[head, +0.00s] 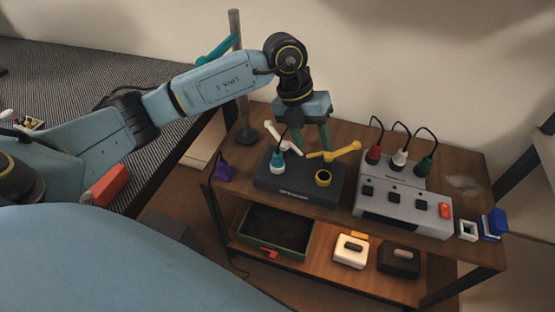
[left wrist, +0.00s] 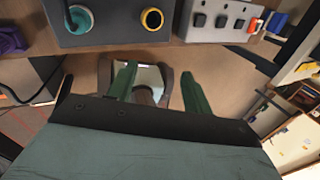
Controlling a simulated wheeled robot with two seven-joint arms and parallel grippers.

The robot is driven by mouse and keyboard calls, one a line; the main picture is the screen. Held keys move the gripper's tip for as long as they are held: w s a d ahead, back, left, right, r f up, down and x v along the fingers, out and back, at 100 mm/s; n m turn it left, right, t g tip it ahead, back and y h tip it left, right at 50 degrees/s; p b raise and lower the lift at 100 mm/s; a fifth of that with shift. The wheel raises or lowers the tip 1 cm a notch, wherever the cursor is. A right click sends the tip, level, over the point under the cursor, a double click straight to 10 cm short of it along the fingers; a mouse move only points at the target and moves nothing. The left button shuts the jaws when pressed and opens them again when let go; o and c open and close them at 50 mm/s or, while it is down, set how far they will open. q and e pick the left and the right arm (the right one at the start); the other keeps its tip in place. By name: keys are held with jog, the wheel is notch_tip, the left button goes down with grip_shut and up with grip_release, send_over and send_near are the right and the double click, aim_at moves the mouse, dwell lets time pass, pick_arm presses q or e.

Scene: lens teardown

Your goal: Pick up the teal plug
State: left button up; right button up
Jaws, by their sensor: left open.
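The teal plug (head: 277,162) stands upright in the left side of a dark box (head: 299,190) on the wooden shelf top, with a dark cord rising from it. It also shows at the top left of the left wrist view (left wrist: 79,18). A yellow-ringed socket (head: 323,177) on the same box's right side looks empty. My left gripper (head: 311,146) points down behind the box, its green fingers apart with nothing between them. In the left wrist view the open fingers (left wrist: 156,80) are clear of the plug. My right gripper is not in view.
A grey box (head: 401,207) with red, white and green corded plugs stands to the right. White (head: 271,132) and yellow (head: 336,153) handles lie near my fingers. A tray (head: 308,246) is below.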

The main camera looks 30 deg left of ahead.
pick_arm(q)
jog(key=a+r+n+y, duration=0.15)
jog(key=a+y, duration=0.25)
jog(key=a, duration=0.5)
jog(key=b, duration=0.2)
send_over(277, 153)
jog(key=shift+g, duration=0.3)
jog(key=f, duration=0.7)
jog(key=shift+s+d, duration=0.15)
jog(key=shift+d, duration=0.05)
jog(key=shift+f, duration=0.8)
notch_tip(277, 153, down, 5)
jog(key=shift+a+r+b, duration=0.1)
jog(key=shift+a+b, duration=0.05)
jog(key=shift+b, duration=0.65)
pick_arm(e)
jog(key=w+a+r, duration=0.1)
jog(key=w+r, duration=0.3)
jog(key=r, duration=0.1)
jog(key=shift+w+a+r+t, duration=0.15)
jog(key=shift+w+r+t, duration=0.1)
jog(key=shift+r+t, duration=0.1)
pick_arm(q)
grip_shut()
